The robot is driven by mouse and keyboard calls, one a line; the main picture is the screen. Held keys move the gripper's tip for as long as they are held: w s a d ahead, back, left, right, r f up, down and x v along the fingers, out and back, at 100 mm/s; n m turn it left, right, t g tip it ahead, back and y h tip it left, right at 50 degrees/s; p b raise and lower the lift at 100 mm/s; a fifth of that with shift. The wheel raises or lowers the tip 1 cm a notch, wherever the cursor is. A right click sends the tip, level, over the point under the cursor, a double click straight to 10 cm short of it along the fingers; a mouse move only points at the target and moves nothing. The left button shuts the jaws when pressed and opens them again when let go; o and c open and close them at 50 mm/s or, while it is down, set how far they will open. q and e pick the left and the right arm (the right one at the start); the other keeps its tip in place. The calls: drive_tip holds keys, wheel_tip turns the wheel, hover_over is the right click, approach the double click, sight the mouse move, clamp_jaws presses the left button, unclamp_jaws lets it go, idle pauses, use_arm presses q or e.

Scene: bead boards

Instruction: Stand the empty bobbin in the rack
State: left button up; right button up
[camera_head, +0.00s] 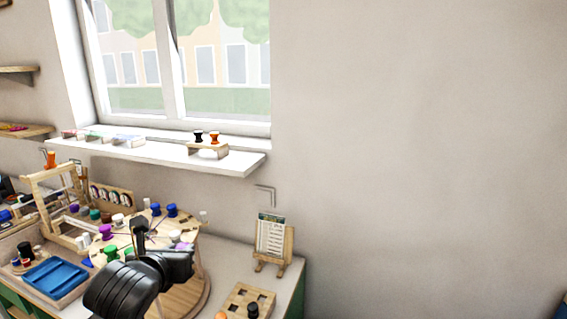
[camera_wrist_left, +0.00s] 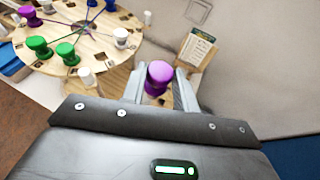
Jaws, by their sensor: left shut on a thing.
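My left gripper (camera_wrist_left: 158,92) is shut on a purple bobbin (camera_wrist_left: 158,75), upright between the two fingers in the left wrist view. In the head view the dark left gripper (camera_head: 184,252) is over the right part of the round wooden bead board (camera_head: 150,226), and largely hides what it holds. A wooden block with square holes (camera_head: 237,297) is at the front right of the table, with a dark bobbin (camera_head: 252,310) in or on it. A small wooden stand (camera_head: 208,153) on the sill bears a black and an orange bobbin. I cannot tell which is the rack.
The round board bears several coloured bobbins, including green ones (camera_wrist_left: 66,52) and a white one (camera_wrist_left: 121,37). A card on a small easel (camera_head: 272,240) stands at the back right. A blue tray (camera_head: 55,278) is at the left. Table space between the board and easel is clear.

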use_arm(q)
drive_tip(key=shift+f, duration=0.2)
drive_tip(key=s+f+p, duration=0.4)
drive_tip(key=s+f, duration=1)
drive_tip(key=f, duration=0.1)
drive_tip(key=shift+d, duration=0.4)
